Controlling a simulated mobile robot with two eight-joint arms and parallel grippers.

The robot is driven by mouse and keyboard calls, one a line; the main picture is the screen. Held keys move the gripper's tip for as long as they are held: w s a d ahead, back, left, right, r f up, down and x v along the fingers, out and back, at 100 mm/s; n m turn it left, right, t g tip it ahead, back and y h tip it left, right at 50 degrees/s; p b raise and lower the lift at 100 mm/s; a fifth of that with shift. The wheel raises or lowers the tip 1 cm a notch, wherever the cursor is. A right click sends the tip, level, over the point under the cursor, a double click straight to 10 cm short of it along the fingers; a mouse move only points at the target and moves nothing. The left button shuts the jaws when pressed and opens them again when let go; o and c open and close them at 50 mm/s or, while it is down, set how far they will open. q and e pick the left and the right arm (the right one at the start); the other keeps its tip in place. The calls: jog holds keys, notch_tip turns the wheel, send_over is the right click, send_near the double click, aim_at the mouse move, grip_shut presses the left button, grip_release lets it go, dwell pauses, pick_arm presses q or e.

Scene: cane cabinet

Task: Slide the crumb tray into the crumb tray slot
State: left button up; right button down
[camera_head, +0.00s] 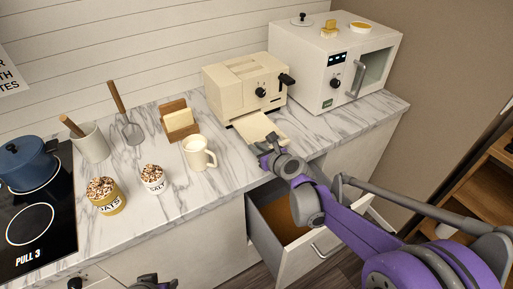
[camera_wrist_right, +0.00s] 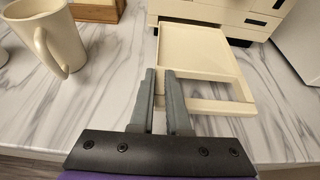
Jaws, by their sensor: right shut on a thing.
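The crumb tray (camera_head: 256,127) is a flat cream tray with an open frame handle at its near end. It lies at the front foot of the cream toaster (camera_head: 236,92), its far end close against or under the toaster's base; how far in it sits I cannot tell. The slot itself is hidden behind the tray. In the wrist view the tray (camera_wrist_right: 197,55) lies ahead, its handle's left corner at my right gripper's fingers (camera_wrist_right: 162,75). My right gripper (camera_head: 268,145) is shut on the crumb tray. My left gripper (camera_head: 150,283) is partly visible at the bottom edge.
A white mug (camera_head: 197,152) stands left of the tray. A microwave (camera_head: 330,65) stands right of the toaster. Jars, a butter dish (camera_head: 179,121) and a stove (camera_head: 35,225) are further left. An open drawer (camera_head: 280,262) juts out below the counter.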

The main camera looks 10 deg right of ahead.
jog(key=b, duration=0.1)
send_near(236, 122)
jog(key=shift+w+a+f, duration=0.35)
jog(key=shift+a+f, duration=0.05)
jog(key=shift+f, duration=0.2)
jog(key=shift+w+a+f, duration=0.35)
jog(key=shift+f, duration=0.2)
dwell(2.1)
jog(key=shift+w+a, duration=0.3)
jog(key=shift+w, duration=0.6)
jog(key=shift+w+a, duration=0.35)
jog(key=shift+w, duration=0.55)
jog(key=shift+w+a, duration=0.3)
jog(key=shift+w, duration=0.55)
jog(key=c, duration=0.8)
grip_release()
jog(key=v, duration=1.1)
jog(key=shift+b, duration=0.4)
